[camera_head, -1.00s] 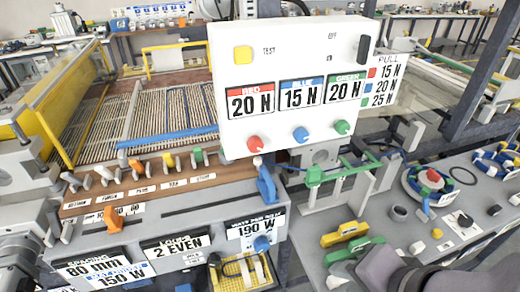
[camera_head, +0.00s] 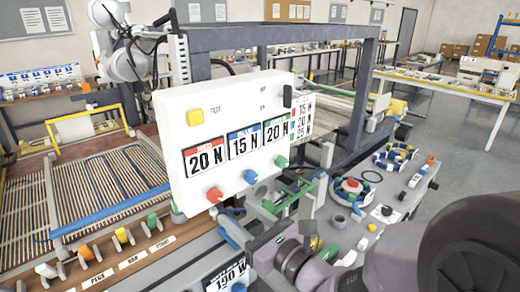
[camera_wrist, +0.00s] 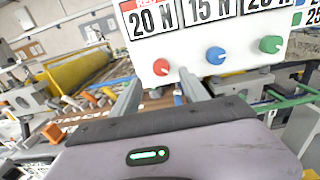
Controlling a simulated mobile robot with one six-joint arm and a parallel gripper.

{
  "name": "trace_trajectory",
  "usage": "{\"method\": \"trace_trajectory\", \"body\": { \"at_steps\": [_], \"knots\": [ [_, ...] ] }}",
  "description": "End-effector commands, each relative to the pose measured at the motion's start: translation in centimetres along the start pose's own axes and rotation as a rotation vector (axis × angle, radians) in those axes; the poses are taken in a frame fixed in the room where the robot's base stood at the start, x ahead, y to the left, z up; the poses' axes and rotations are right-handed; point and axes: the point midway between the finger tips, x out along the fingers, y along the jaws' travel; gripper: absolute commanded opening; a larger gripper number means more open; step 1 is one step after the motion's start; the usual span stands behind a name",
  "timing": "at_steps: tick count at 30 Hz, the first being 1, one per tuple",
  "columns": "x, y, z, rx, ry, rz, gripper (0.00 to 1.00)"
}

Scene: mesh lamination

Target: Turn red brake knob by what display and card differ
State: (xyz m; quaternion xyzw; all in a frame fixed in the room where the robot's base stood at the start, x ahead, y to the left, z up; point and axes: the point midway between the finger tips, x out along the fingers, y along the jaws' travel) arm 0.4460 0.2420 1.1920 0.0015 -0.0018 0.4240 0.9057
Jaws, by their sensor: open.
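A white panel (camera_head: 180,130) carries three displays: red 20 N (camera_head: 205,158), blue 15 N (camera_head: 243,142) and green 20 N (camera_head: 277,129). Below them are a red knob (camera_head: 215,194), a blue knob (camera_head: 250,176) and a green knob (camera_head: 282,161). A card (camera_head: 303,116) at the panel's right edge reads red 15 N, blue 20 N and, less clearly now, green 25 N. My gripper (camera_wrist: 160,92) is open and empty, below the panel. In the wrist view the red knob (camera_wrist: 161,67) lies just ahead of and between the fingertips, apart from them.
Wire mesh (camera_head: 105,190) lies left, with a row of coloured levers (camera_head: 122,236) in front.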

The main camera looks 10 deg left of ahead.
Motion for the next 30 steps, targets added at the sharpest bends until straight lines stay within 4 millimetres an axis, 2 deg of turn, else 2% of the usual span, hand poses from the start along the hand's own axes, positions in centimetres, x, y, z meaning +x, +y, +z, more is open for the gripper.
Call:
{"method": "trace_trajectory", "body": {
  "at_steps": [1,4,6,9,13,18,25,26,30],
  "knots": [
    [0.4,0.0,1.1,0.006,0.007,-0.001,0.53],
    [1.0,0.0,0.7,0.001,0.010,-0.012,0.53],
    [3.4,0.1,-0.2,-0.007,0.003,-0.008,0.53],
    [6.0,0.0,-0.4,-0.007,0.003,-0.008,0.53],
    [8.2,-0.1,-0.4,-0.006,0.004,-0.011,0.53],
    [9.4,-0.1,-0.3,-0.005,0.003,-0.012,0.53],
    [9.5,-0.1,-0.3,-0.005,0.003,-0.012,0.53],
    [9.5,-0.1,-0.3,-0.005,0.004,-0.012,0.49],
    [9.5,-0.1,-0.3,-0.005,0.004,-0.012,0.21]
  ]
}}
